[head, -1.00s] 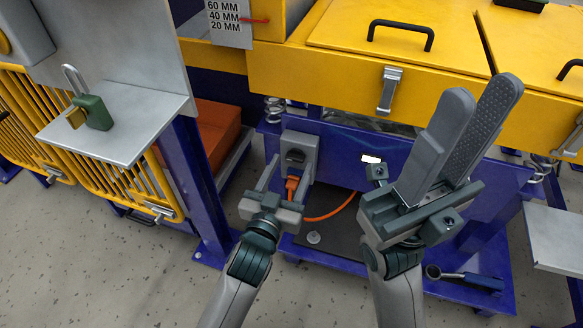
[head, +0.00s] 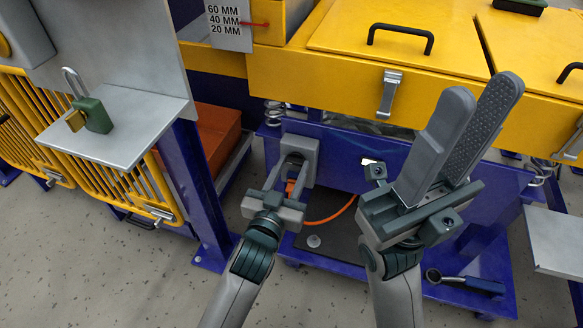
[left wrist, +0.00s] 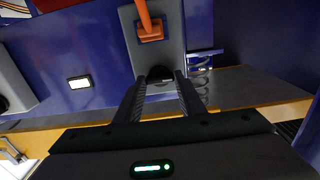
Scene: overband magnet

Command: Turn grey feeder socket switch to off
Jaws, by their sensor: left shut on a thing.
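The grey feeder socket (head: 309,149) is mounted on the blue frame. My left gripper (head: 290,164) is at its front, with its fingers shut on the dark switch. In the left wrist view the socket (left wrist: 172,58) has an orange plug (left wrist: 150,30) in it, and the dark switch (left wrist: 160,80) sits between the fingertips (left wrist: 160,78). The switch's setting cannot be read. In the head view the fingers hide most of the switch, and the orange plug (head: 290,187) shows behind them. My right gripper (head: 462,125) is held up to the right, with its large fingers apart and nothing between them.
An orange cable (head: 332,216) curves from the plug over a dark plate. A yellow machine body (head: 340,75) overhangs the socket. A grey shelf (head: 120,130) with a green padlock (head: 95,115) stands at left. A spanner-like tool (head: 468,283) lies at lower right.

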